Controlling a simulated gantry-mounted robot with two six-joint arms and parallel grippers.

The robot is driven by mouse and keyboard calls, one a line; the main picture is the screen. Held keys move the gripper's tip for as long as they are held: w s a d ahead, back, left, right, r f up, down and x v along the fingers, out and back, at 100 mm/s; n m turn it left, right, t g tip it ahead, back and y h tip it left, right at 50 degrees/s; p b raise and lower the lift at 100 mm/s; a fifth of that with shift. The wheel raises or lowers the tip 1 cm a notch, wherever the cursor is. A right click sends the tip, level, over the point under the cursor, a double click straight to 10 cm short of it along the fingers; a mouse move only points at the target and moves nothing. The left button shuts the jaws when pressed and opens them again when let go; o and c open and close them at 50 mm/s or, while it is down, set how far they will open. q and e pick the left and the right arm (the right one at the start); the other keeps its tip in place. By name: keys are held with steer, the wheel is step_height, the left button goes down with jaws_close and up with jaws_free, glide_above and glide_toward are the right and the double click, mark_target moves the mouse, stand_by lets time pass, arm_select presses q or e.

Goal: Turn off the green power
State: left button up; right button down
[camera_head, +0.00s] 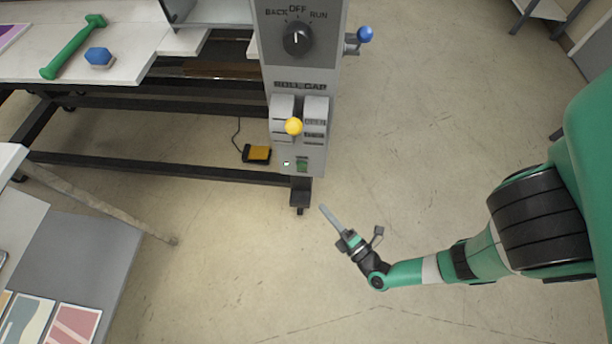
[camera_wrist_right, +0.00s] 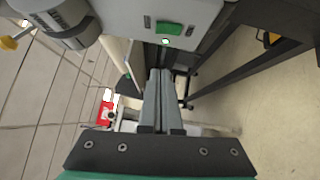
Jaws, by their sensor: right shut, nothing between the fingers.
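The green power switch (camera_head: 302,165) sits low on the front of the grey laminator column, below the yellow-knobbed lever. A small lit indicator (camera_head: 286,163) is beside it on the left. In the right wrist view, the switch (camera_wrist_right: 169,28) and the bright indicator (camera_wrist_right: 165,41) show near the top, beyond the fingertips. My right gripper (camera_head: 323,209) is shut and empty, below and a little right of the switch, apart from the column. Its closed fingers (camera_wrist_right: 160,73) point toward the panel's lower edge. My left gripper is not in view.
The column carries a BACK/OFF/RUN dial (camera_head: 298,39), a yellow knob (camera_head: 293,126) and a blue knob (camera_head: 365,34). A yellow pedal (camera_head: 257,153) lies on the floor to its left. A table (camera_head: 84,229) stands at lower left. Floor right of the column is clear.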

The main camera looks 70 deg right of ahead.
steer(key=shift+w, duration=0.15)
steer(key=b, duration=0.4)
glide_toward(297, 165)
steer(key=w, duration=0.3)
steer(key=w+d+b, duration=0.1)
steer(key=d+b, duration=0.1)
steer(key=d, duration=0.1)
steer(key=shift+w+d+r+b, duration=0.1)
steer(key=shift+w+b, duration=0.2)
steer(key=shift+w, duration=0.1)
